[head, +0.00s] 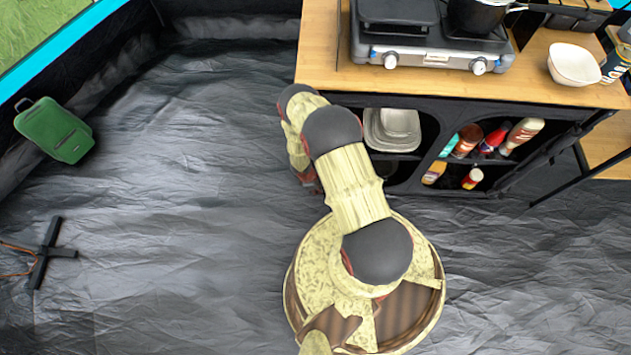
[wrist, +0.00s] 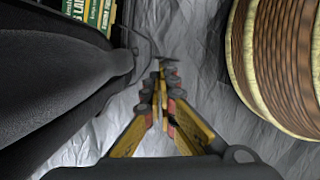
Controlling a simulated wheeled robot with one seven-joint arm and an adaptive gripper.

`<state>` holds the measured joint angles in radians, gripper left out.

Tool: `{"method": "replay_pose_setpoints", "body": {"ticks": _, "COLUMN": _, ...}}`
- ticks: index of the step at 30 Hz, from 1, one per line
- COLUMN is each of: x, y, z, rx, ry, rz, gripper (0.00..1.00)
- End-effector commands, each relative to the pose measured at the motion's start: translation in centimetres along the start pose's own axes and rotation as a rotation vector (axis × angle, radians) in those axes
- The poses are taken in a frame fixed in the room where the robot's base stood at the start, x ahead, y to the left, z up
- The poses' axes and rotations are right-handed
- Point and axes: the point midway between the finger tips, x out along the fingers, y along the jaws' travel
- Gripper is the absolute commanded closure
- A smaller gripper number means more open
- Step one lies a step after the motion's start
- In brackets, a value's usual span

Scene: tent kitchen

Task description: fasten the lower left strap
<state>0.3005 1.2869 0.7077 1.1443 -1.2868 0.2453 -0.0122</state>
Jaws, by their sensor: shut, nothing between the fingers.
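The kitchen stand's black fabric cupboard (head: 455,104) is under the wooden top. Its dark side also fills the left of the wrist view (wrist: 50,70). A thin dark strip, possibly a strap (wrist: 128,42), hangs along its edge in the wrist view; whether it is the lower left strap, I cannot tell. My gripper (wrist: 165,80) is shut and empty, low over the grey floor and just right of the dark fabric. A small dark piece shows just past the fingertips; I cannot tell if they touch it. In the head view my arm hides the cupboard's left end and most of the gripper.
A stove (head: 430,40) and a white bowl (head: 574,64) stand on the wooden top (head: 330,72). Bottles (head: 521,135) and dishes (head: 392,130) sit on the shelves. A green case (head: 54,130) and a black cross-shaped stand (head: 48,252) are at left. The floor between is free.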

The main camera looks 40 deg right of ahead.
Motion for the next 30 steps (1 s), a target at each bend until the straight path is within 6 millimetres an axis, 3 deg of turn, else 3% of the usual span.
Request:
{"method": "replay_pose_setpoints", "body": {"ticks": 12, "x": 0.19, "y": 0.65, "z": 1.06, "rx": -0.232, "ry": 0.000, "rz": 0.059, "gripper": 1.00}}
{"method": "replay_pose_setpoints", "body": {"ticks": 30, "x": 0.28, "y": 0.70, "z": 1.08, "rx": -0.258, "ry": 0.000, "rz": 0.065, "gripper": 1.00}}
